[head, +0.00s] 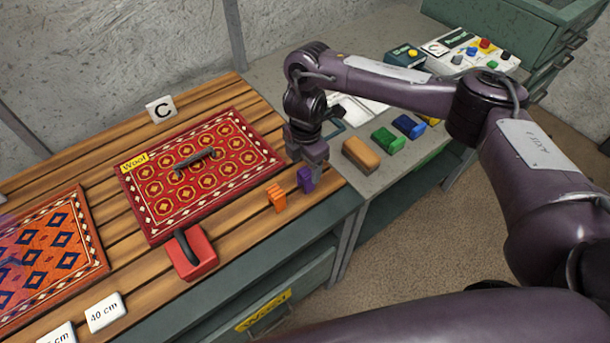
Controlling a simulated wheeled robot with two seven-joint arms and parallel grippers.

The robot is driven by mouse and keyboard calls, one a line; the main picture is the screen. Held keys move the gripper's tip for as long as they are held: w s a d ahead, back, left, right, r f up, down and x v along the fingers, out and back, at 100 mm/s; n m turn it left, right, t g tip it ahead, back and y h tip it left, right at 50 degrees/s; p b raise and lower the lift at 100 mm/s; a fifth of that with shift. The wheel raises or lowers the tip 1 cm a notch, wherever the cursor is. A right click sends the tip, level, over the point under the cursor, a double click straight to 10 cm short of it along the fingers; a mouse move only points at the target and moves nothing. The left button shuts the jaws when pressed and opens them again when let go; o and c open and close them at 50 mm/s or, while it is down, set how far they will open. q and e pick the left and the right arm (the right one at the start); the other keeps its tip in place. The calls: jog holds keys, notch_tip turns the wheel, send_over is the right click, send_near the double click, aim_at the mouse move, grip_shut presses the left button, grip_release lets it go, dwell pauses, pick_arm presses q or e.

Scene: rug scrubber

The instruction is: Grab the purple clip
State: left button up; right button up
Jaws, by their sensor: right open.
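The purple clip (304,181) stands on the slatted wooden table near its front right edge. An orange clip (277,198) stands to its left. My right gripper (313,168) points down directly over the purple clip and is open. Its fingertips are very close to the clip and partly overlap it in the head view. I cannot tell whether they touch it. My left gripper is not in view.
A red patterned rug (236,151) with a dark handle lies left of the clips. A red scrubber (194,262) stands at the table's front edge. Brown (360,154), green (387,140) and blue (408,126) blocks lie on the grey bench to the right.

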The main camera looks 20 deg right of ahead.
jog(key=shift+s+f, duration=0.1)
jog(key=shift+f, duration=0.5)
notch_tip(320, 180, down, 5)
jog(key=shift+s+r, duration=0.1)
jog(key=shift+s, duration=0.05)
jog(key=c, duration=1.1)
jog(key=shift+o, duration=0.2)
jog(key=shift+r, duration=0.1)
